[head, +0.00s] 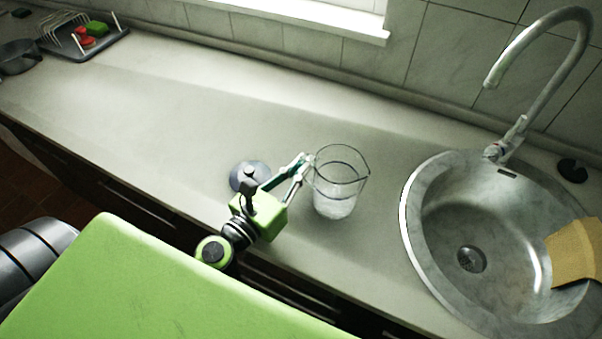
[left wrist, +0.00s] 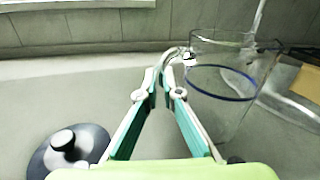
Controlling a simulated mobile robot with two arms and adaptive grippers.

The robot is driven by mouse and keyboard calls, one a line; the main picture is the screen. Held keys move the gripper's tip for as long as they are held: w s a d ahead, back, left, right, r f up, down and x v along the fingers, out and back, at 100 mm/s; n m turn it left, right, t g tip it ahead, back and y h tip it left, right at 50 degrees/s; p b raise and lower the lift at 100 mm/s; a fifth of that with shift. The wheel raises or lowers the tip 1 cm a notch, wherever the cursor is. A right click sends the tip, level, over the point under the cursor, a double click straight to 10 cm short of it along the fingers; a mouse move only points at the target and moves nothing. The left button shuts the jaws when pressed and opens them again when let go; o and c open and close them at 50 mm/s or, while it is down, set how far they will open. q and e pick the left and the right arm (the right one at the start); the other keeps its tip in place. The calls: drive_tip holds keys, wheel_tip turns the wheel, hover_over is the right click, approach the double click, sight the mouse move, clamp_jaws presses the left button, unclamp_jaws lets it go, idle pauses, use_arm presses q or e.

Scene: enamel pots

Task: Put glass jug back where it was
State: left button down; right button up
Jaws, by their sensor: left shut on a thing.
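The glass jug (head: 338,190) is clear, with a dark line around its upper part, and is upright over the counter to the left of the sink. In the left wrist view the jug (left wrist: 225,85) is at the right of the fingers. My left gripper (head: 306,162) is shut on the jug at its upper left side, near the rim. It also shows in the left wrist view (left wrist: 176,62). I cannot tell whether the jug's base touches the counter. My right gripper is not in view.
A dark round lid with a knob (left wrist: 72,148) lies on the counter beside my gripper. A metal sink (head: 425,240) with a tall tap (head: 560,60) is at right, with a yellow cloth (head: 575,255) on its rim. A dish rack (head: 70,40) stands far left. The counter between is clear.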

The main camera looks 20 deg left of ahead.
use_arm(q)
drive_tip(key=shift+f, duration=0.25)
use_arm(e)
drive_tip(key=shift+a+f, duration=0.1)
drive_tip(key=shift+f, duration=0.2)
use_arm(q)
drive_tip(key=shift+f, duration=0.15)
drive_tip(key=c, duration=2.2)
unclamp_jaws()
drive_tip(key=shift+f, duration=0.1)
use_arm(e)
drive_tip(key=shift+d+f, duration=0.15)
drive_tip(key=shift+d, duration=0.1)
